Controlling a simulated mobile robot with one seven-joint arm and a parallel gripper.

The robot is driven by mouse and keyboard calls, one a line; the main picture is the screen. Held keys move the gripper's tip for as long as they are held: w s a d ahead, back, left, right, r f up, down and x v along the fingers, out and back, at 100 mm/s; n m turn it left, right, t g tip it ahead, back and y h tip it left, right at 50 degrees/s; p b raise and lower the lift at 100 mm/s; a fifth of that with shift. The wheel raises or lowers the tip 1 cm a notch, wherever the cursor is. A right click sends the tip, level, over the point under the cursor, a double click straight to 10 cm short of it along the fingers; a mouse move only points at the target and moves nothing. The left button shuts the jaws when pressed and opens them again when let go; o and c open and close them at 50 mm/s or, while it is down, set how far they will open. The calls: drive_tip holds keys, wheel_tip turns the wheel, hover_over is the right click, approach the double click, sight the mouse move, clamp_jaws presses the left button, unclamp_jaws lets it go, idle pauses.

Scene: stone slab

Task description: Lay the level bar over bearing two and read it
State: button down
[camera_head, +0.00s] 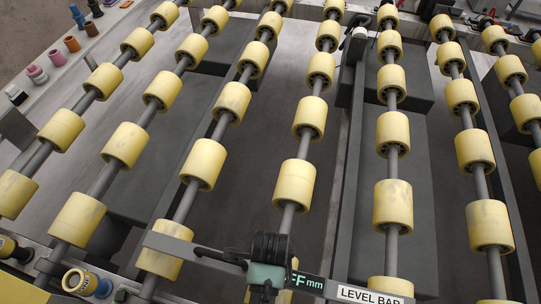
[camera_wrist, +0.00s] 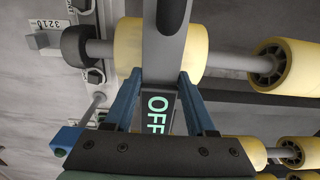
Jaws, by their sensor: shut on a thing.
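The level bar is a long grey bar (camera_head: 185,247) running left to right along the bottom of the head view, with a white "LEVEL BAR" label at its right. Its dark display reads "OFF mm" and shows no number. My gripper (camera_head: 267,275) is shut on the bar near its middle. In the wrist view, the blue fingers of my gripper (camera_wrist: 160,95) stand on either side of the bar (camera_wrist: 165,35), and "OFF" shows between them. The bar crosses in front of yellow rollers; I cannot tell whether it touches them. No bearing marked two is readable.
Several rows of yellow rollers (camera_head: 205,163) on grey shafts fill the head view. Small coloured spools (camera_head: 37,74) line a ledge at upper left. In the wrist view, a dark-capped shaft end (camera_wrist: 75,46) sits by a numbered plate (camera_wrist: 47,36).

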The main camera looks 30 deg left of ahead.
drive_tip(key=shift+f, duration=1.3)
drive_tip(key=shift+f, duration=0.15)
drive_tip(key=shift+c, duration=1.1)
unclamp_jaws()
wheel_tip(320, 180, up, 12)
drive_tip(key=shift+p, duration=0.35)
drive_tip(key=shift+r, duration=0.2)
